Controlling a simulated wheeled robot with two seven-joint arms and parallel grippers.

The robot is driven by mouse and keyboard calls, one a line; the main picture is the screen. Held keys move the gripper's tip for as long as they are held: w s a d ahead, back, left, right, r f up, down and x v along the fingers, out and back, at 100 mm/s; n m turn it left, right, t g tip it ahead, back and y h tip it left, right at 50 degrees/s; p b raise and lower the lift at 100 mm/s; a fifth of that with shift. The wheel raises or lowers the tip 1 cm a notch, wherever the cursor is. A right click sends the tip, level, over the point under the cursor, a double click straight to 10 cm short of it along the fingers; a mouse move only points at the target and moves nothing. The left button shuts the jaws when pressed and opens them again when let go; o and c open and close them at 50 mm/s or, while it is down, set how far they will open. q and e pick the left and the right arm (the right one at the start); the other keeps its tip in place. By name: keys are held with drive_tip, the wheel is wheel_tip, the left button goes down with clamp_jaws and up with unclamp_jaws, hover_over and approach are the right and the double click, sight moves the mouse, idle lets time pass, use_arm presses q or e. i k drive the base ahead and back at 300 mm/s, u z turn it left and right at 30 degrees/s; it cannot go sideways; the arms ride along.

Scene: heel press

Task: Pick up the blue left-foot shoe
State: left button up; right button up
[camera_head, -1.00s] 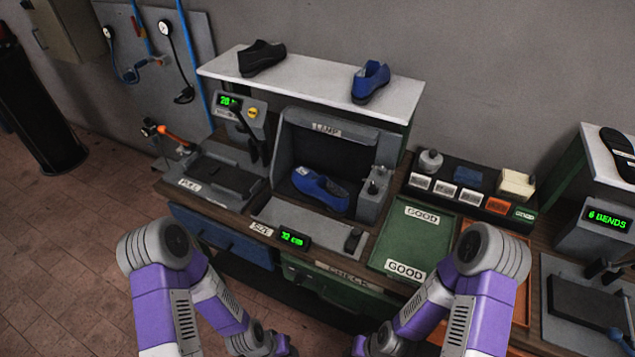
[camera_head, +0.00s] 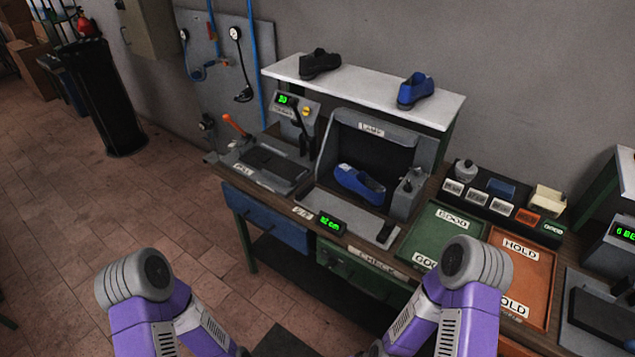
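A blue shoe (camera_head: 415,91) stands on the white shelf above the bench, toward its right end. A second blue shoe (camera_head: 360,185) lies in the grey lamp box (camera_head: 371,129) in the middle of the bench. I cannot tell from this view which of the two is the left-foot one. Both of my purple and grey arms show at the bottom, in front of the bench and apart from both shoes. Both grippers are below the frame, out of sight.
A black shoe (camera_head: 320,64) stands on the white shelf (camera_head: 365,88), left of the blue one. A green GOOD tray (camera_head: 440,235) and a red HOLD tray (camera_head: 522,262) lie right of the lamp box. An orange-handled lever (camera_head: 234,124) rises at the bench's left. Open floor (camera_head: 60,220) lies left.

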sight(359, 184)
drive_tip(key=u, duration=0.7)
drive_tip(key=i, duration=0.95)
drive_tip(key=z, duration=0.9)
